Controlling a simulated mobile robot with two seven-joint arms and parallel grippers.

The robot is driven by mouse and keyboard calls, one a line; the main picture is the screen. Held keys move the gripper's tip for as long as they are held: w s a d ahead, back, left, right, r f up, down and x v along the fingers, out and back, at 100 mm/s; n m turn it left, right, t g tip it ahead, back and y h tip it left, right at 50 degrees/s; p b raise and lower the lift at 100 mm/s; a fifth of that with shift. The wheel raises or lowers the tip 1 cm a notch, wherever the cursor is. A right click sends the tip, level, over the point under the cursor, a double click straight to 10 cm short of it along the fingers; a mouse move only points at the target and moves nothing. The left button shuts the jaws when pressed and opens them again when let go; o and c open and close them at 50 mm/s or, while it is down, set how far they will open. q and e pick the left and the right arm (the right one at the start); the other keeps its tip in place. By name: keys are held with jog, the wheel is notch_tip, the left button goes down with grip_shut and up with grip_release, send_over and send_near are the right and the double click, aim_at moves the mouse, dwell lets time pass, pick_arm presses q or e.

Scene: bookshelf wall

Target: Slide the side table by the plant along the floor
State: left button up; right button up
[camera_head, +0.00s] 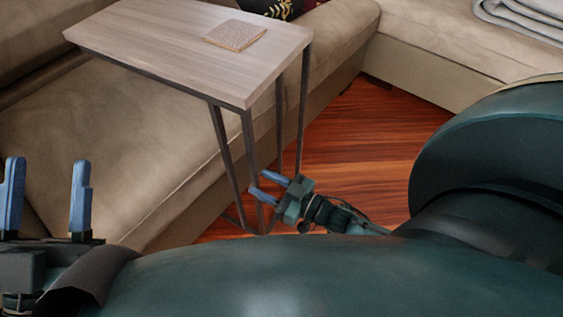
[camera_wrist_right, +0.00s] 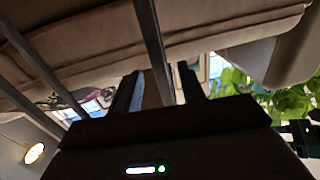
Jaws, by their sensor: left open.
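The side table (camera_head: 190,42) has a pale wood top and thin dark metal legs, and stands over the beige sofa's seat. My left gripper (camera_head: 46,170) is open and empty at the lower left, over the sofa seat, away from the table.
The beige sofa (camera_head: 130,145) runs under and behind the table, with another section (camera_head: 450,60) at the upper right holding a folded grey blanket (camera_head: 525,18). Red-brown wood floor (camera_head: 360,140) is bare right of the table. A green plant (camera_wrist_right: 285,95) shows in the right wrist view.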

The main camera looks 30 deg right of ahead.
pick_arm(q)
jog(key=shift+s+a+r+m+h+b, duration=0.1)
jog(key=shift+s+r+m+h+b, duration=0.1)
jog(key=shift+r+m+h+b, duration=0.65)
jog(key=shift+s+a+r+m+h+b, duration=0.1)
jog(key=shift+s+r+m+h+b, duration=0.2)
jog(key=shift+r+m+h, duration=0.85)
pick_arm(e)
jog(key=x, duration=0.7)
jog(key=shift+w+a, duration=0.2)
jog(key=shift+w, duration=0.1)
pick_arm(q)
jog(key=shift+w+f+h, duration=0.1)
jog(key=shift+f+h, duration=0.15)
jog(key=shift+h, duration=0.05)
pick_arm(e)
jog(key=shift+c, duration=0.4)
grip_shut()
